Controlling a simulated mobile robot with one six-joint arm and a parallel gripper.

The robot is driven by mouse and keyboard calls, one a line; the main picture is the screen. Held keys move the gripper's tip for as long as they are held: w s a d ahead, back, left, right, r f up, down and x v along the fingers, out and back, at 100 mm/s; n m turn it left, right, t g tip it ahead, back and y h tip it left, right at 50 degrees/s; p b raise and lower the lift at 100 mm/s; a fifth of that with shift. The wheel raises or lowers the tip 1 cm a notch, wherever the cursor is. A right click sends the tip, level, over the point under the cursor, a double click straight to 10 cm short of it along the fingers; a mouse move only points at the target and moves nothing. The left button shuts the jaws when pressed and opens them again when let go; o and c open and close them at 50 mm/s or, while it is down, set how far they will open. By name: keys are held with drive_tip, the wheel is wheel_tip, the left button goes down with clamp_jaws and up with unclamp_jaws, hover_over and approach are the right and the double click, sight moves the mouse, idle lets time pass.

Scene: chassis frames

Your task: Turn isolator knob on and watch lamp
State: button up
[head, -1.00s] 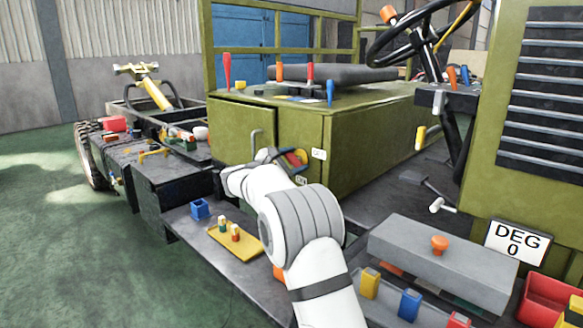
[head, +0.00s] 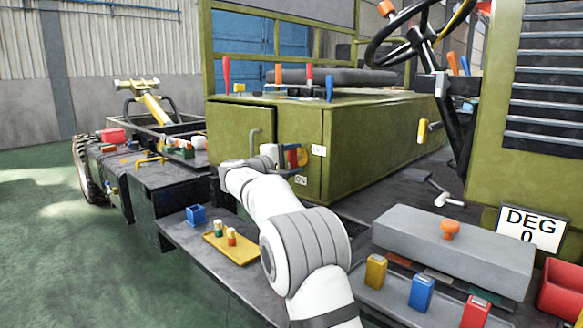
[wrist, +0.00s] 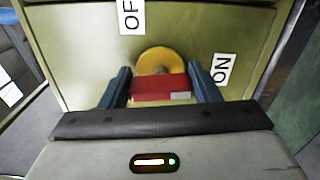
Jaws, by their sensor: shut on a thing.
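The isolator knob has a red handle (wrist: 158,90) on a round yellow disc (wrist: 160,58), mounted on the olive cabinet front (wrist: 75,60). My gripper (wrist: 161,88) is shut on the red handle, with one dark blue finger at each end. A pale mark on the handle lies at its right end, on the side of the ON label (wrist: 222,69). The OFF label (wrist: 131,14) is above left, cut by the frame edge. In the head view the knob's yellow disc (head: 303,154) shows beside my gripper (head: 290,157). I cannot pick out a lamp.
A dark running board below the cabinet bears a yellow tray (head: 243,252) and a blue bin (head: 195,216). A grey box with an orange knob (head: 450,229) and a "DEG 0" sign (head: 531,229) stand at right. The green floor at left is clear.

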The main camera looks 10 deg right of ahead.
drive_tip(key=shift+d+f+m+b, duration=0.1)
drive_tip(key=shift+f+m+b, duration=0.25)
drive_tip(key=shift+m, duration=0.35)
drive_tip(key=shift+r, duration=0.1)
drive_tip(key=o, duration=1)
drive_tip(key=shift+r, duration=0.15)
drive_tip(key=p+v, duration=0.1)
drive_tip(key=v, duration=0.6)
drive_tip(key=shift+s+a+p, duration=0.25)
drive_tip(key=shift+a+p, duration=0.05)
drive_tip(key=shift+p, duration=0.1)
